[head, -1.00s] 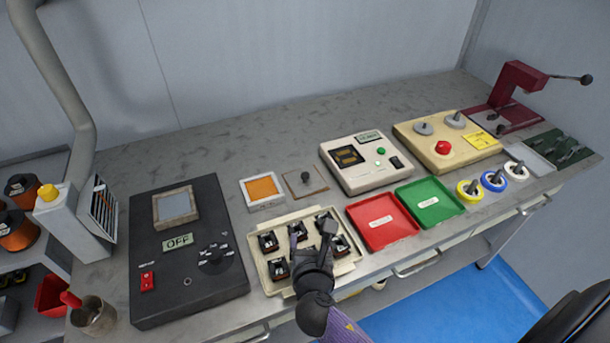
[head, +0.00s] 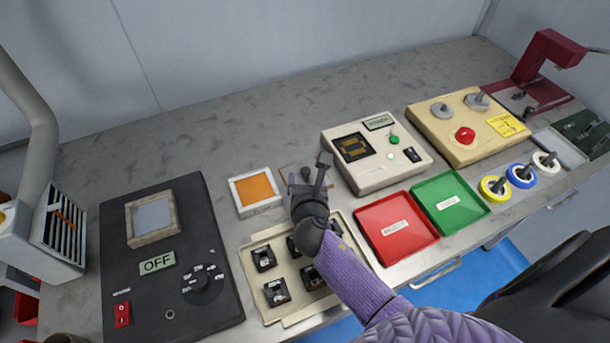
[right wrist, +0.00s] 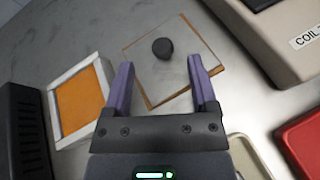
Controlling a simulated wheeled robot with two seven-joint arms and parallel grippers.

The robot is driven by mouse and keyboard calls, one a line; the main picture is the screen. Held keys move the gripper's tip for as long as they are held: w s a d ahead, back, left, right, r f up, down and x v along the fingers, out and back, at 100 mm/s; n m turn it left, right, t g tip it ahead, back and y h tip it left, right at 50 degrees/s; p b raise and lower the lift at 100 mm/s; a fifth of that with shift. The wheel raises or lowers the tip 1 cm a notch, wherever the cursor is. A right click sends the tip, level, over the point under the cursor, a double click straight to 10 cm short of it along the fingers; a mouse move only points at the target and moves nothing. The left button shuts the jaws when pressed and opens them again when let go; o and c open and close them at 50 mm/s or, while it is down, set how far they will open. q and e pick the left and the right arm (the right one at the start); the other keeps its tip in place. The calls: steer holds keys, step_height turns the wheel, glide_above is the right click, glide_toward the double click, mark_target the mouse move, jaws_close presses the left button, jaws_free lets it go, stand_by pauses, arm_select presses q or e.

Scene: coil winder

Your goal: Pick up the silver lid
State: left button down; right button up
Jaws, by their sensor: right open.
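The silver lid (right wrist: 190,48) is a flat square plate with a round dark knob (right wrist: 162,48) and a brown edge. It lies on the metal bench. In the head view my right gripper covers most of it. My right gripper (head: 308,174) is open and empty above the lid. In the right wrist view its two fingers (right wrist: 160,80) point toward the lid, with the knob between them and a little beyond the tips. The gripper's exact height over the lid is hard to tell. My left gripper is out of view.
A white-framed orange square (head: 256,190) lies left of the lid. A cream tray (head: 252,268) of small dark parts is in front. A cream meter box (head: 378,172) stands to the right, with red (head: 385,243) and green (head: 437,217) trays nearby. The bench behind is clear.

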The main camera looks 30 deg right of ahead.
mark_target(306, 171)
steer(key=x, duration=0.1)
steer(key=b+x, duration=0.1)
steer(key=x, duration=0.1)
steer(key=shift+w+d+f, duration=0.1)
steer(key=shift+d+f, duration=0.05)
steer(key=shift+f, duration=0.25)
steer(key=shift+w+d+b, duration=0.15)
steer(key=shift+w+b, duration=0.15)
steer(key=shift+r, duration=0.1)
jaws_close()
